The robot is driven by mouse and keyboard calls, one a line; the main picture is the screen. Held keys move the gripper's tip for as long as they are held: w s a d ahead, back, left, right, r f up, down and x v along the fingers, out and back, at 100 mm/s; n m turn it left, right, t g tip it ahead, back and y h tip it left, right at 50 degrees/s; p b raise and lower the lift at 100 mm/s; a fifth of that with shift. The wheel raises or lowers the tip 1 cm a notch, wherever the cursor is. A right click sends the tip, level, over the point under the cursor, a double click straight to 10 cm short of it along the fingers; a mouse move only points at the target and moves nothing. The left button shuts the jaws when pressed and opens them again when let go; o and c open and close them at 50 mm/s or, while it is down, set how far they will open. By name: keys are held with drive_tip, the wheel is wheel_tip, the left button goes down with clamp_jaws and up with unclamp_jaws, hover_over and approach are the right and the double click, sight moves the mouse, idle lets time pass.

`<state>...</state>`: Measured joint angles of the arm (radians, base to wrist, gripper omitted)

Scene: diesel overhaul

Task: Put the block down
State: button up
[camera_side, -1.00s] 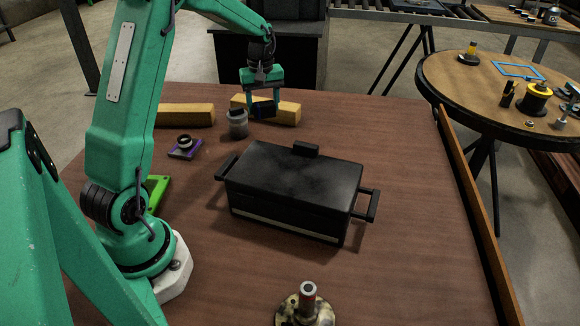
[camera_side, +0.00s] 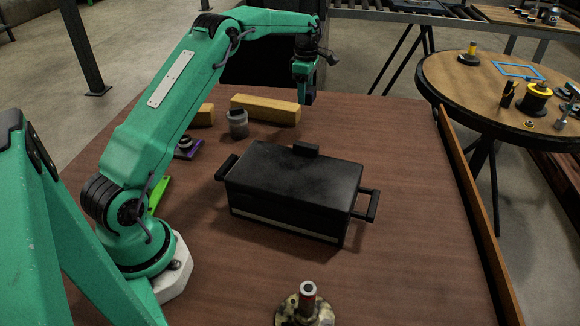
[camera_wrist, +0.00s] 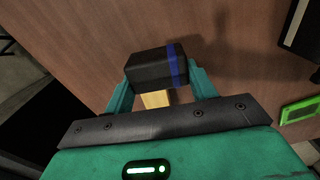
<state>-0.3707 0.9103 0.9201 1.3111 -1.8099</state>
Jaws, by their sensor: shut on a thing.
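The block (camera_wrist: 148,70) is black with a blue stripe near its right end. In the wrist view it sits between the two green fingers of my gripper (camera_wrist: 160,85), which is shut on it. In the side view my gripper (camera_side: 307,92) is over the far edge of the brown table (camera_side: 420,190), right of the long yellow bar. The block is hard to make out among the fingers there. I cannot tell the exact height above the table.
A black lidded box (camera_side: 292,185) with side handles fills the table's middle. A yellow bar (camera_side: 265,110), a grey jar (camera_side: 238,124) and a purple part (camera_side: 187,152) lie left of my gripper. A flanged post (camera_side: 308,300) stands in front. The right side is clear.

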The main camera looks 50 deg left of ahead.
sight(332, 130)
drive_tip(key=w+d+f+n, duration=0.2)
drive_tip(key=w+d+n, duration=0.3)
drive_tip(key=n, duration=0.6)
drive_tip(key=shift+w+d+f, duration=0.25)
drive_tip(key=shift+w+d, duration=0.05)
drive_tip(key=shift+w, duration=0.85)
drive_tip(key=shift+f, duration=4)
drive_tip(key=shift+f, duration=0.15)
drive_tip(key=o, duration=1.1)
